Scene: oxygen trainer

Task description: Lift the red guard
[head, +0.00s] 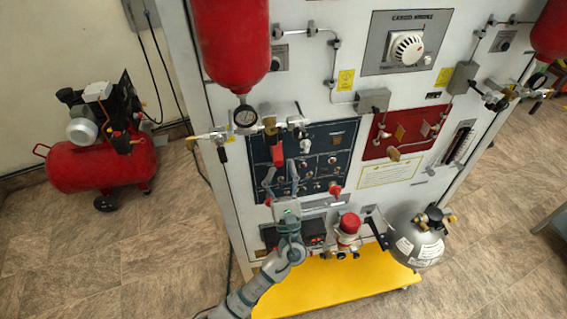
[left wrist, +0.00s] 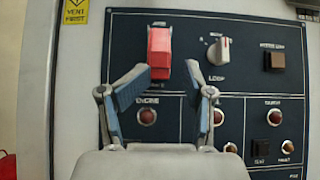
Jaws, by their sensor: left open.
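The red guard (left wrist: 159,50) is on the upper left of the dark blue panel (left wrist: 255,88) in the left wrist view. It looks like a red switch cover, and it also shows in the head view (head: 277,155). My left gripper (left wrist: 158,72) is open, its two fingers pointing at the panel on either side of the guard's lower end. In the head view my left gripper (head: 284,172) is just below the guard. I cannot tell whether a finger touches it. My right gripper does not show in either view.
A grey knob (left wrist: 219,50) and a brown square button (left wrist: 274,62) are right of the guard. Red lamps (left wrist: 147,116) sit below. A red cylinder (head: 230,40) and gauge (head: 245,117) hang above the panel. A red compressor (head: 100,165) stands on the floor at left.

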